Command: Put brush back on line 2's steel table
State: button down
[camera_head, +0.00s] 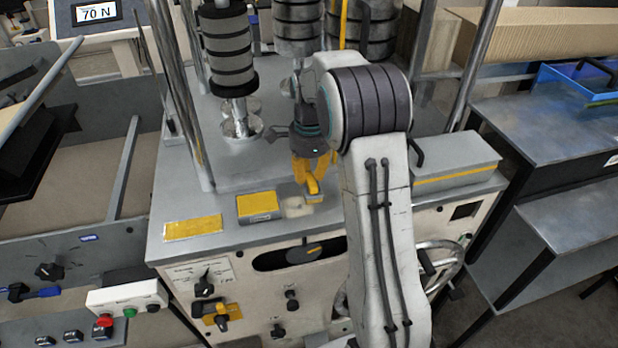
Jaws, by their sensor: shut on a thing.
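My gripper (312,178) has yellow-orange fingers and points down over the front of the grey machine top (200,208). It is shut on a small yellowish thing (315,197), which looks like the brush; its shape is mostly hidden by the fingers and small in view. A pale, blurred block (296,208) shows just left of it; I cannot tell whether it is part of the brush. A grey steel table (530,118) stands at the right; no readable sign marks it as line 2's.
A yellow-topped box (257,206) and yellow plate (193,228) lie left of my gripper. A long grey box (455,165) is to its right. Steel posts and dark rollers (228,50) stand behind. A blue tray (585,82) sits on the steel table, whose front is clear.

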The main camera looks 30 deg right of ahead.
jog(key=shift+f, duration=1.1)
jog(key=shift+f, duration=0.15)
jog(key=c, duration=1.1)
grip_release()
jog(key=shift+c, duration=0.2)
